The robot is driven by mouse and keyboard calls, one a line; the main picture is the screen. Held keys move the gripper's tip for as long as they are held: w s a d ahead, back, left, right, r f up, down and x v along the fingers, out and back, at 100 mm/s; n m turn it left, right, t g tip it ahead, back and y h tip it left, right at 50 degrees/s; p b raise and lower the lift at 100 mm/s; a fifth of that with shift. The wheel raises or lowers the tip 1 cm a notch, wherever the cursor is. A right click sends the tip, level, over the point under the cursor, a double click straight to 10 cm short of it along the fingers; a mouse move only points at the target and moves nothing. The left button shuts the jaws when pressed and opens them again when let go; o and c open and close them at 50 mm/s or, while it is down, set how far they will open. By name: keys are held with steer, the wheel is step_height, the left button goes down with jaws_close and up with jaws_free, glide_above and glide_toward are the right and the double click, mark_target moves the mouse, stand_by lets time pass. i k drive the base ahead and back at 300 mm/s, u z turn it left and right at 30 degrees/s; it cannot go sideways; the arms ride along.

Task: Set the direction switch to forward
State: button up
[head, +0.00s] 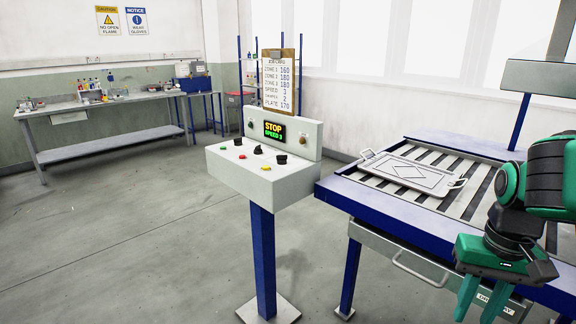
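The control console (236,177) is a pale box on a blue post, left of the conveyor table. Its display (274,131) reads STOP in yellow above a green SPEED line. On its top are a small black switch (258,150) and a larger black knob (281,159). No labels are legible, so I cannot tell which is the direction switch or how it is set. A green button (238,142) and a red button (266,167) sit there too. My gripper (480,306) is at the lower right, fingers down and apart, holding nothing visible, well away from the console.
The conveyor table (372,203) with slats carries a metal tray (415,174); its drawer handle (418,272) sticks out in front. A job card (278,82) stands behind the console. A workbench (110,105) is at the far left. The floor left of the console is clear.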

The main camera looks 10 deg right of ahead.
mark_target(282, 160)
steer(key=z, duration=0.05)
steer(key=k, duration=0.4)
steer(key=u, duration=0.95)
steer(key=i, duration=2.2)
steer(key=z, duration=0.55)
